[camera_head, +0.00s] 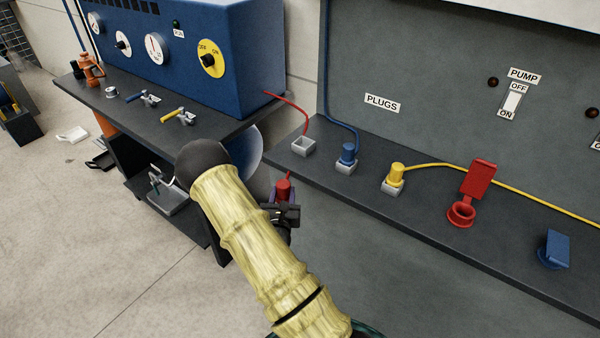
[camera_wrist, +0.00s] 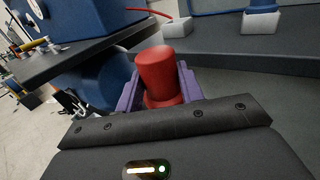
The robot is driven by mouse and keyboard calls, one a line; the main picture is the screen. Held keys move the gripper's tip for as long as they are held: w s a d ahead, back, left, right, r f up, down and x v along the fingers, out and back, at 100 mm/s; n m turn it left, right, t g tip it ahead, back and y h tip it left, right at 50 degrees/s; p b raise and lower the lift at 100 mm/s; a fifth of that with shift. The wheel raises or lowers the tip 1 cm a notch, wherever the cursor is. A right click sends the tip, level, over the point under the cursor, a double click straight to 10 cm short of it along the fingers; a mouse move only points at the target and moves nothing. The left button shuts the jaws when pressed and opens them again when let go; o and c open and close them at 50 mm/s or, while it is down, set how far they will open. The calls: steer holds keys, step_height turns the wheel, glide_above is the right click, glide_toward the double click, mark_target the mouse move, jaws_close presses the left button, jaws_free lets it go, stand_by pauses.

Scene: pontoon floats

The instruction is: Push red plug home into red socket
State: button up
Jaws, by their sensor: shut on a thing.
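My gripper (camera_head: 284,200) is shut on the red plug (camera_head: 283,187), in front of the shelf's front edge. In the wrist view the red plug (camera_wrist: 163,75) stands between the purple fingers (camera_wrist: 160,92), its lower part hidden by them. The red socket (camera_head: 461,213) is on the shelf to the right of my gripper, with its red lid (camera_head: 479,178) raised. The plug and socket are well apart. The socket does not show in the wrist view.
On the shelf (camera_head: 420,214) stand an empty grey holder (camera_head: 303,146), a blue plug (camera_head: 348,153), a yellow plug (camera_head: 396,174) with a yellow cable and a blue lidded socket (camera_head: 554,250). A blue cabinet (camera_head: 240,50) stands on a dark bench at left. A red cable (camera_head: 290,101) runs near the grey holder.

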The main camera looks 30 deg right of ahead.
steer(key=s+a+f+n+t+y, duration=0.1)
steer(key=s+a+f+n+y, duration=0.1)
steer(key=a+f+y, duration=0.3)
steer(key=s+a+f+n+t+y, duration=0.2)
steer(key=a+f+n+y, duration=0.3)
steer(key=a+f, duration=0.5)
steer(key=shift+s+a+y, duration=0.3)
steer(key=shift+s+a, duration=0.1)
steer(key=shift+a, duration=0.25)
